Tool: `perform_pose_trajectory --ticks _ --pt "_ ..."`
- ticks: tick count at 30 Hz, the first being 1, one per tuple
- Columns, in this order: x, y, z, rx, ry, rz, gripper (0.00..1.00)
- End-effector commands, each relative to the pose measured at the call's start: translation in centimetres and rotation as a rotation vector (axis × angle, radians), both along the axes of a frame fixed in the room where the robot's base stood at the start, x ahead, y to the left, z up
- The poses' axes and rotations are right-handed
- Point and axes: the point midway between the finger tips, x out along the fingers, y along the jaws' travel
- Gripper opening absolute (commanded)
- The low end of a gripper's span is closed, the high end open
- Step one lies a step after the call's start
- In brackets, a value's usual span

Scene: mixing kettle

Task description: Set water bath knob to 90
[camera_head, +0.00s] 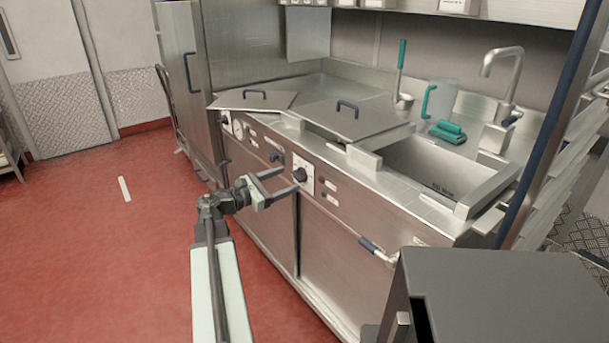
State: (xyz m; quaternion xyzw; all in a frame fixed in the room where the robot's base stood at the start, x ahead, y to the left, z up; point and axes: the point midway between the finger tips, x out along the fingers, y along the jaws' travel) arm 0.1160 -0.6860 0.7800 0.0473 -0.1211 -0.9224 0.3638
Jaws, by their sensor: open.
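The front panel of the steel counter unit carries a black knob (300,174) on a white square dial plate. A second dark knob (276,157) sits further left on the same panel, and a round white dial (238,129) is at the far left. The scale marks are too small to read, so I cannot tell which knob is the water bath's or its setting. My gripper (282,181) is open and empty, just left of and in front of the knob on the white plate. Its fingers point right toward that knob; I cannot tell whether they touch it.
Two steel lids (352,119) with dark handles cover basins on the counter, beside an open sink basin (440,172). A lever valve (378,251) sticks out of the front at lower right. A rack (575,150) stands at the right.

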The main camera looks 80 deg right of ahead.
Motion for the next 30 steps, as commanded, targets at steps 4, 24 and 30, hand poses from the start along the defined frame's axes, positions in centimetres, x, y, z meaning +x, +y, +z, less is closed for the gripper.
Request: perform_pose_trajectory --ticks 4,24,30 --pt "-1.4 -1.3 0.0 0.0 -0.001 -0.002 0.68" --pt "-2.9 -2.6 0.0 0.0 -0.002 -0.001 0.68" --pt "-2.9 -2.6 0.0 -0.001 -0.001 -0.001 0.26"
